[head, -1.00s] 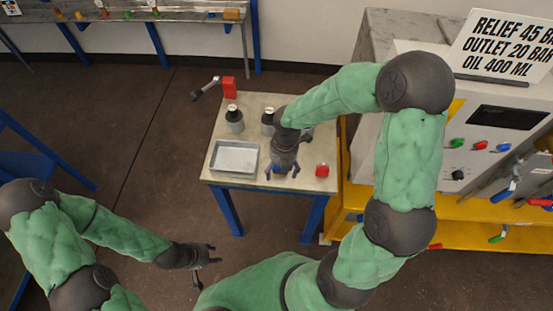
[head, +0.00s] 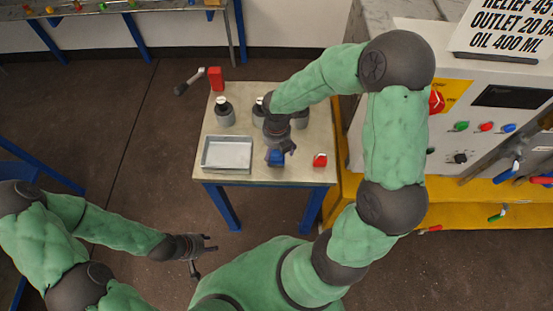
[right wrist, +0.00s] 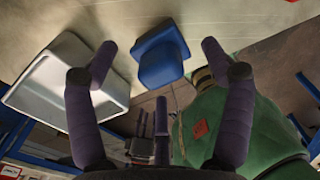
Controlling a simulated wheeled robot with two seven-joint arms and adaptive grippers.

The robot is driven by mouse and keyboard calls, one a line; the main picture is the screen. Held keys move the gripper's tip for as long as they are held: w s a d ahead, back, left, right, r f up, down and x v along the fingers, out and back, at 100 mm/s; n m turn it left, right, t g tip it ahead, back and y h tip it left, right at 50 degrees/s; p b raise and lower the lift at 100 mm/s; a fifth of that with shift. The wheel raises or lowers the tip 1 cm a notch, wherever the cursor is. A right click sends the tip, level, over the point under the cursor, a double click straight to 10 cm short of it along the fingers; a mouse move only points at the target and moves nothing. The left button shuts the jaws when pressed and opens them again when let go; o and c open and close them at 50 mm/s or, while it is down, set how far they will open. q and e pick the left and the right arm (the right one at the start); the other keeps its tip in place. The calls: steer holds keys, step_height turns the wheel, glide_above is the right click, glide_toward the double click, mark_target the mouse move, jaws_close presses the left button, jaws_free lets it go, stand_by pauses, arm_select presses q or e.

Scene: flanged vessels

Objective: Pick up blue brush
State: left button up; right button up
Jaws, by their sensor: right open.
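The blue brush (head: 275,157) is on the small table, right of the metal tray, partly hidden by my right gripper in the head view. In the right wrist view it shows as a blue block with a wider end (right wrist: 161,56). My right gripper (head: 281,155) is over the brush and open. In the right wrist view its two purple fingers (right wrist: 158,47) stand apart, with the brush between and beyond the tips; both sides show a gap. My left gripper (head: 206,257) is open and empty, low over the floor left of my base, away from the table.
The metal tray (head: 227,154) sits left of the brush. A small red item (head: 320,160) lies to the right. A red block (head: 215,79) stands at the back left. A control cabinet (head: 475,110) borders the right.

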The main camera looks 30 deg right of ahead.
mark_target(276, 158)
step_height(276, 158, down, 4)
steer(key=shift+a+f+b, duration=0.1)
steer(key=shift+b, duration=0.75)
steer(key=c, duration=1.4)
